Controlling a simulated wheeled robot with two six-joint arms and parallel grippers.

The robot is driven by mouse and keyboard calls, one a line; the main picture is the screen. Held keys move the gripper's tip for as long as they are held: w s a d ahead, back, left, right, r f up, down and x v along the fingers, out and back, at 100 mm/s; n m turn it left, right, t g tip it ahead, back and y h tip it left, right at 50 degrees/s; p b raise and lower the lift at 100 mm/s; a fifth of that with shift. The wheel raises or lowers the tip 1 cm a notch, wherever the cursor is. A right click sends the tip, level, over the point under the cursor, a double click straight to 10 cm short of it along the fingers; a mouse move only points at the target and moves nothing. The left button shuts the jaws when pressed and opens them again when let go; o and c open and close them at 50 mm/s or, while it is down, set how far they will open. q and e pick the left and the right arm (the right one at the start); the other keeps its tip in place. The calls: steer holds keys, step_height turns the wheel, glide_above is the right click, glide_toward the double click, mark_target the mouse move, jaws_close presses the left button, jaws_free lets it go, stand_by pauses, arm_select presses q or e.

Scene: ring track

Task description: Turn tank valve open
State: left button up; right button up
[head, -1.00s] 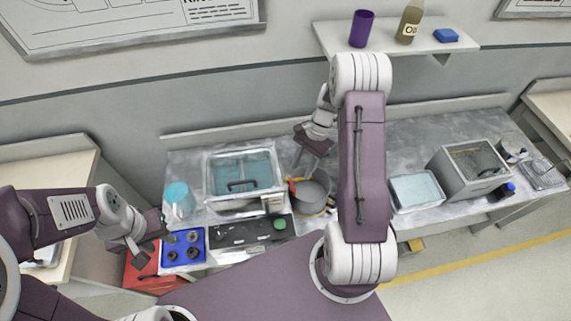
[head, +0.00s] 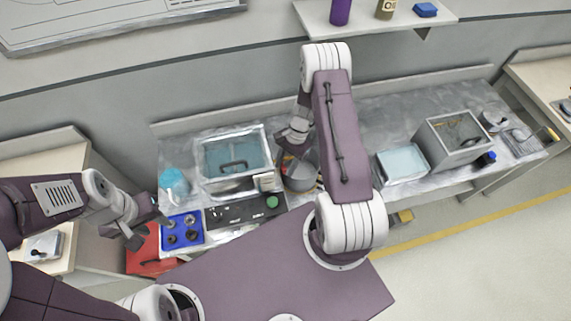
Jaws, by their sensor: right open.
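The tank (head: 203,160) is a clear-walled box with teal water, on the grey bench left of centre. My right gripper (head: 297,140) is open and empty, above the bench between the tank and a grey pot (head: 300,178), apart from the knob. Its fingertips are small and partly hidden by my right arm. My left gripper (head: 136,233) hangs at the left by a blue tray (head: 182,217); its jaws are unclear.
A black panel (head: 228,214) with another green button lies before the tank. A teal round item (head: 173,182) stands left of it. A red box (head: 143,258) is at the front left. A water tray (head: 401,163) and a grey open box (head: 452,140) stand at right.

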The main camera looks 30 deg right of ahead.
steer(key=shift+w, duration=0.1)
steer(key=c, duration=0.8)
steer(key=shift+w, duration=0.1)
jaws_close()
